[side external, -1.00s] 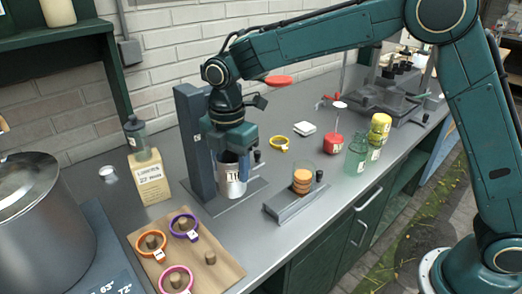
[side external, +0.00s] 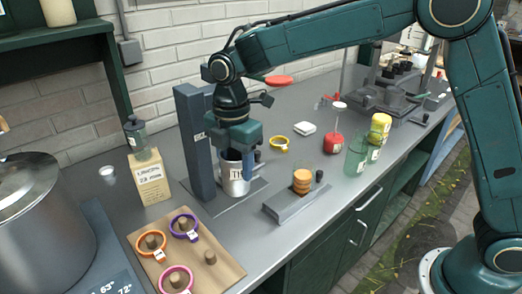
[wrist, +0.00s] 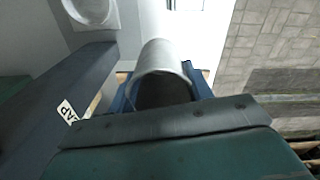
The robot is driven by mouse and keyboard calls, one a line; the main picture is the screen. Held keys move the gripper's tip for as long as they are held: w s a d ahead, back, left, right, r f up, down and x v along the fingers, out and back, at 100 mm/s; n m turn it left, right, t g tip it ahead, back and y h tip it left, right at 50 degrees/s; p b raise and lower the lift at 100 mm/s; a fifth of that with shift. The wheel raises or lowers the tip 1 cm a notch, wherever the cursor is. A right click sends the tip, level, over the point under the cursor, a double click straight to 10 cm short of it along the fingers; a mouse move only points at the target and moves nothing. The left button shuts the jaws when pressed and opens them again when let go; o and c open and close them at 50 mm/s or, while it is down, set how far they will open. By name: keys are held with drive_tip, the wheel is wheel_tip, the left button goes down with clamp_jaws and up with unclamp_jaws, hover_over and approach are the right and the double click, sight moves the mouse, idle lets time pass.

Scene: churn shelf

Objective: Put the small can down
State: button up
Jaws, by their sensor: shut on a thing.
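The small can (side external: 236,180) is a silvery grey cylinder with a dark-lettered label, upright in the side external view. My gripper (side external: 238,158) points down over it and is shut on it, with one blue finger showing at its right side. In the wrist view the can (wrist: 162,62) shows its open rim and dark inside between the blue fingers of my gripper (wrist: 163,88). The can is over the grey base plate (side external: 257,188) of an upright dark post (side external: 197,145). I cannot tell whether its bottom touches the plate.
The post stands close left of the can. A low grey stand (side external: 287,208) with an orange-filled jar (side external: 302,182) is at right. A board (side external: 218,270) with coloured rings lies in front, a labelled carton (side external: 150,180) left, a green bottle (side external: 357,155) further right.

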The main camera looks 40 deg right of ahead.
drive_tip(key=shift+s+d+m, duration=0.15)
drive_tip(key=shift+s+m, duration=0.15)
drive_tip(key=shift+s, duration=0.15)
drive_tip(key=s+d+r+m, duration=0.4)
drive_tip(key=s+d+m, duration=0.3)
drive_tip(key=s+m, duration=0.3)
drive_tip(key=w+d+r+m, duration=0.2)
drive_tip(key=d+r+m, duration=0.4)
drive_tip(key=m, duration=0.2)
drive_tip(key=w+d+n, duration=1)
drive_tip(key=w+n, duration=0.4)
drive_tip(key=n, duration=0.6)
drive_tip(key=shift+d+r+n, duration=0.15)
drive_tip(key=shift+n, duration=0.25)
wheel_tip(320, 180, down, 20)
drive_tip(key=shift+f, duration=0.1)
idle(1.0)
